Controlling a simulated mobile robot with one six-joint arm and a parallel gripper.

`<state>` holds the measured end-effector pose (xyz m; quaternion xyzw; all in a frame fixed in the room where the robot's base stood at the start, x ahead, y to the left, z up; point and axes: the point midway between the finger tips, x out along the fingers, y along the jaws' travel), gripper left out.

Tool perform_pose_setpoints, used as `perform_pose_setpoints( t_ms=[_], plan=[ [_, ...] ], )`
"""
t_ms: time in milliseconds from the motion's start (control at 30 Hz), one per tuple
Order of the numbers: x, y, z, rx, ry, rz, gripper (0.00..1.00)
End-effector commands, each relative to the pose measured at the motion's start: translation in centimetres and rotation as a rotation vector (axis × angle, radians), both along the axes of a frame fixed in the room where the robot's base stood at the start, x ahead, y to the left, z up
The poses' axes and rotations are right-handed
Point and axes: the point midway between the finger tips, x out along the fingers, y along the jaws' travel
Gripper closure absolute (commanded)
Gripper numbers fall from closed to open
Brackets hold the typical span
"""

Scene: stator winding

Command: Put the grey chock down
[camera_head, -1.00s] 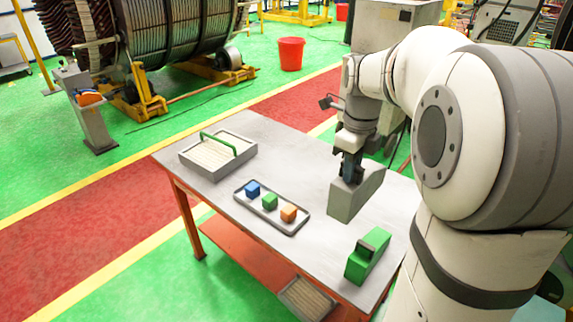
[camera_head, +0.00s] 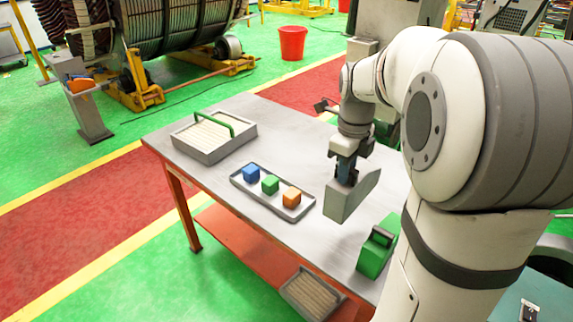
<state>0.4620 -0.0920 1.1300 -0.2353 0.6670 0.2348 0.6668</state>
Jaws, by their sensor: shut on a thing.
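The grey chock (camera_head: 347,203) is a wedge-shaped block in my gripper (camera_head: 346,179), near the middle of the table's right half. My gripper is shut on its upper part and points down. The chock's lower edge is close to the grey tabletop (camera_head: 300,150); I cannot tell whether it touches. The fingertips are partly hidden against the chock.
A tray (camera_head: 240,180) with a blue, a green and an orange cube lies left of the chock. A green chock-like block (camera_head: 372,258) stands to the right front. A box with a green handle (camera_head: 205,152) is at the back left. Bare tabletop lies behind the chock.

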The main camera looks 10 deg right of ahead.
Motion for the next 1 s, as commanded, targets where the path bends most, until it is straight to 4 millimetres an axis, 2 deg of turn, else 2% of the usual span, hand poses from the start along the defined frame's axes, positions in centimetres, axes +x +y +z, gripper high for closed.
perform_pose_setpoints(
  t_ms=[33, 267, 500, 667, 900, 1000],
  plan=[
    [0.0, -0.1, -1.6, -0.001, -0.001, -0.002, 1.0],
    [-0.1, -0.3, -3.8, 0.0, 0.0, -0.008, 1.0],
    [-0.1, -0.4, -7.9, 0.0, 0.001, -0.009, 1.0],
    [-0.1, -0.4, -9.4, 0.0, -0.001, -0.01, 1.0],
    [-0.1, -0.4, -12.4, 0.0, 0.0, -0.01, 1.0],
    [-0.1, -0.4, -13.0, 0.0, -0.001, -0.01, 1.0]
  ],
)
